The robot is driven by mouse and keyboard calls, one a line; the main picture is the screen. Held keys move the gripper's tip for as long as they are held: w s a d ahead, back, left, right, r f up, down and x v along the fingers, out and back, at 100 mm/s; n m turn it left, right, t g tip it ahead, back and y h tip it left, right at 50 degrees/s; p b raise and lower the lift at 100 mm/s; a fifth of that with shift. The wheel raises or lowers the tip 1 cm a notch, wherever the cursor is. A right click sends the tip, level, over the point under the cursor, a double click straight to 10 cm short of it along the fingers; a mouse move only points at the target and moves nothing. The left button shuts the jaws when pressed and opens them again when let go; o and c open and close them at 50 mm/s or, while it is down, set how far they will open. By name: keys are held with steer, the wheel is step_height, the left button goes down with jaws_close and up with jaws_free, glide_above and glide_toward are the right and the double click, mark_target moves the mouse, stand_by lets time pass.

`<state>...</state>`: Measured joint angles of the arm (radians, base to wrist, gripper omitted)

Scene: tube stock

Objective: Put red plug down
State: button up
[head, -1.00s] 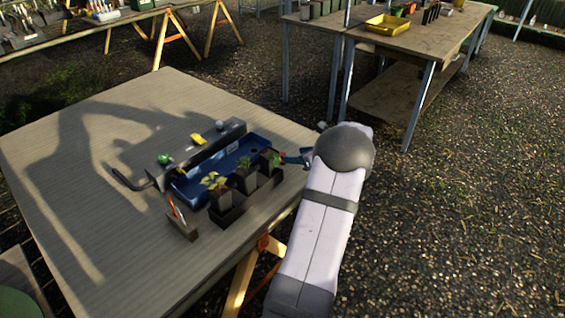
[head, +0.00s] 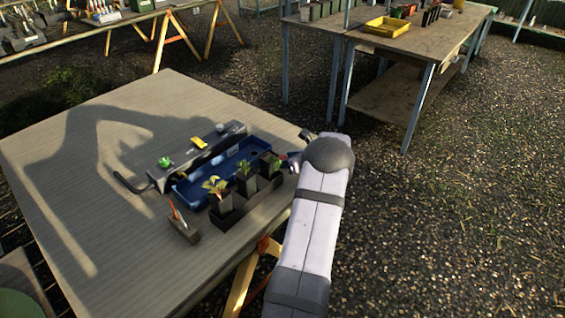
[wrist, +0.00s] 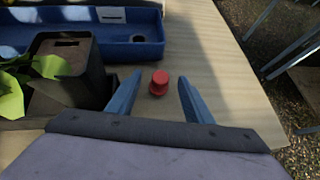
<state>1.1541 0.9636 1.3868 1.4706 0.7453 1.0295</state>
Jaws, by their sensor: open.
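The red plug (wrist: 158,82) stands on the wooden table top in the wrist view, with its wider end down. My gripper (wrist: 154,88) is open, with one blue finger on each side of the plug and a visible gap to both. In the head view the fingers of my gripper (head: 294,160) show small at the right edge of the table, partly hidden by my arm. The plug is too small there to make out clearly.
A blue tray (wrist: 147,50) lies just beyond the plug. Dark square pots (wrist: 78,62) with green seedlings stand close on the left. A grey rail (head: 200,155) with coloured knobs is behind the tray. The table edge is near on the right; the table's left part is bare.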

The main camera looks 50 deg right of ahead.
steer(key=shift+w, duration=0.1)
jaws_close()
